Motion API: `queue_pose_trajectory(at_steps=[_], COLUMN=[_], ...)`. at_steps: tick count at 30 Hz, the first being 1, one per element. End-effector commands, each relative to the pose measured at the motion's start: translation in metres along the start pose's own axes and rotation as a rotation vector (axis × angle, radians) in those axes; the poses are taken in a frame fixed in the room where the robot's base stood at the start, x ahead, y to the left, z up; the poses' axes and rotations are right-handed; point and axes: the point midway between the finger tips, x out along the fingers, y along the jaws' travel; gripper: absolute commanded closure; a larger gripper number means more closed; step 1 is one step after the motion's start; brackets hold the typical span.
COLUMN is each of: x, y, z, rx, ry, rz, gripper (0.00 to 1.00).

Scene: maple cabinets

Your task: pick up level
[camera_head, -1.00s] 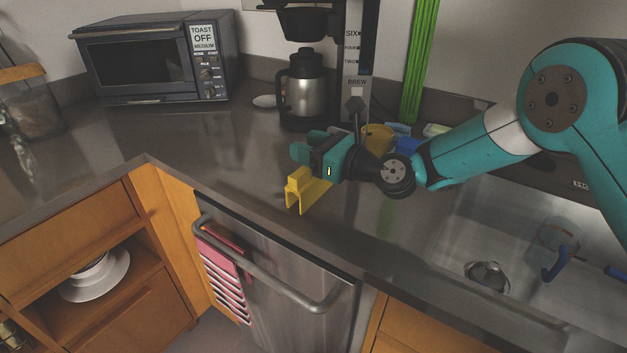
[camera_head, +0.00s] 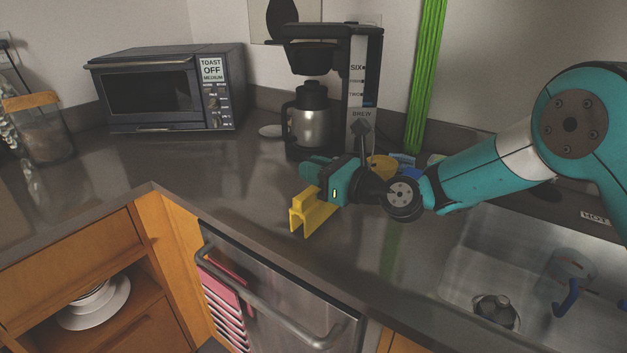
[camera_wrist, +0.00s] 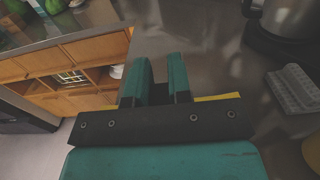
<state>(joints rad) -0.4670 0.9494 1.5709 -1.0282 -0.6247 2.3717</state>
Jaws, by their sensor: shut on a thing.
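The level (camera_head: 312,211) is a yellow bar with an I-shaped end, seen end-on above the front part of the dark counter in the head view. My teal gripper (camera_head: 318,168) is shut on it, and the level sticks out from under the gripper toward the counter's front edge. I cannot tell how far it is off the counter. In the wrist view the two teal fingers (camera_wrist: 160,80) point away, and a thin yellow strip of the level (camera_wrist: 216,97) shows beyond the black plate; most of it is hidden.
A coffee maker with a steel carafe (camera_head: 312,116) and a toaster oven (camera_head: 172,88) stand at the back. A yellow bowl (camera_head: 381,166) is behind my wrist. A sink (camera_head: 470,265) lies right, a dishwasher handle (camera_head: 270,295) below. The left counter is mostly clear.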

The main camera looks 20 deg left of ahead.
Motion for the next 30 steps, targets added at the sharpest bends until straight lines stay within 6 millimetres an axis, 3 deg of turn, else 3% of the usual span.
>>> queue_pose_trajectory(at_steps=[12, 16, 21, 30], x=[0.0, 0.0, 0.0, 0.0], y=[0.001, 0.001, 0.0, 0.0], z=[0.117, 0.147, 0.172, 0.181], rx=[-0.007, -0.006, -0.003, -0.001], ry=[-0.006, -0.005, -0.003, -0.001], rz=[0.0, 0.0, 0.0, 0.0], gripper=[1.0, 1.0, 1.0, 1.0])
